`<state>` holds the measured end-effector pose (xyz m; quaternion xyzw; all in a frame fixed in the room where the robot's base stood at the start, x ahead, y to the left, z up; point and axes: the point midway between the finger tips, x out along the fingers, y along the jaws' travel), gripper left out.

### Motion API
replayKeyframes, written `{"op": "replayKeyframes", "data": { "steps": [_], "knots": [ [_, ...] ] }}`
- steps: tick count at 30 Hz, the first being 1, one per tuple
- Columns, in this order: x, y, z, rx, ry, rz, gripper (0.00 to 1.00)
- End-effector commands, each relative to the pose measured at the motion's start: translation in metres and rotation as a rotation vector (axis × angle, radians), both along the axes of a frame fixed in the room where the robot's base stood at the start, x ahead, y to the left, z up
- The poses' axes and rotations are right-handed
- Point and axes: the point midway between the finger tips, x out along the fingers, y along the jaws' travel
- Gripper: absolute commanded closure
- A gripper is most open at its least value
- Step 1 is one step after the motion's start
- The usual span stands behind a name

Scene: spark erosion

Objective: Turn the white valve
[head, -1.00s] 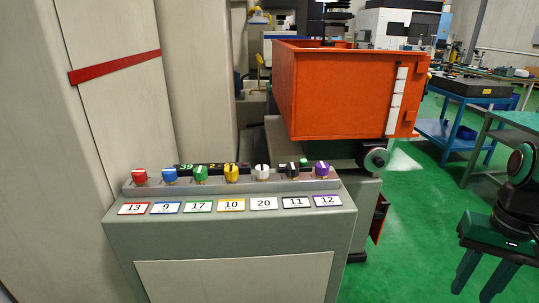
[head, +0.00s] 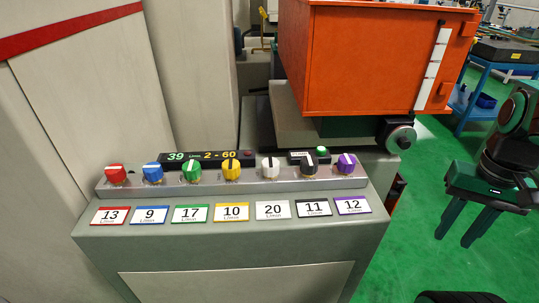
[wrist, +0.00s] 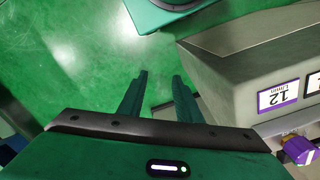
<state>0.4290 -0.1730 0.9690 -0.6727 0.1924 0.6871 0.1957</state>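The white valve (head: 270,166) is a small round knob with a pointer line. It sits in a row of coloured knobs on a grey console, between the yellow knob (head: 231,168) and the black knob (head: 308,164). A card reading 20 (head: 272,210) lies below it. My gripper (head: 455,224) hangs at the right in the head view, well apart from the console, its two dark green fingers pointing down. In the wrist view my gripper (wrist: 160,86) is open with nothing between the fingers. The white valve does not show in the wrist view.
Red (head: 117,174), blue (head: 152,173), green (head: 191,171) and purple (head: 346,163) knobs share the console (head: 230,250). An orange tank (head: 370,60) stands behind it with a handwheel (head: 401,138). Green floor is clear between console and gripper.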

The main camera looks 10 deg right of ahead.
Motion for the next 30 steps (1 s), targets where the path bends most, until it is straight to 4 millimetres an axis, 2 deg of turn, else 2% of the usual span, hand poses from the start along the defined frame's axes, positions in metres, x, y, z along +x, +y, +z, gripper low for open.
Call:
{"op": "replayKeyframes", "data": {
  "steps": [1,2,3,4,7,11,14,17,20,21,25,27,30],
  "knots": [
    [0.0,0.0,0.0,0.0,0.0,0.0,0.69],
    [0.0,0.0,0.0,0.0,0.0,0.0,0.64],
    [0.001,0.0,0.0,0.0,0.0,0.003,0.54],
    [-0.007,0.001,0.005,0.0,-0.01,0.012,0.5],
    [0.002,0.004,0.014,-0.001,-0.017,0.085,0.5],
    [0.043,0.019,0.036,-0.004,-0.017,0.324,0.5],
    [0.085,0.047,0.06,-0.005,-0.019,0.603,0.5],
    [0.125,0.088,0.085,-0.005,-0.021,0.905,0.5],
    [0.158,0.139,0.107,-0.003,-0.022,1.209,0.5],
    [0.168,0.161,0.115,-0.002,-0.021,1.33,0.5],
    [0.19,0.235,0.139,0.004,-0.02,1.698,0.5],
    [0.195,0.27,0.148,0.007,-0.021,1.866,0.5],
    [0.196,0.311,0.159,0.011,-0.022,2.055,0.5]
  ]
}}
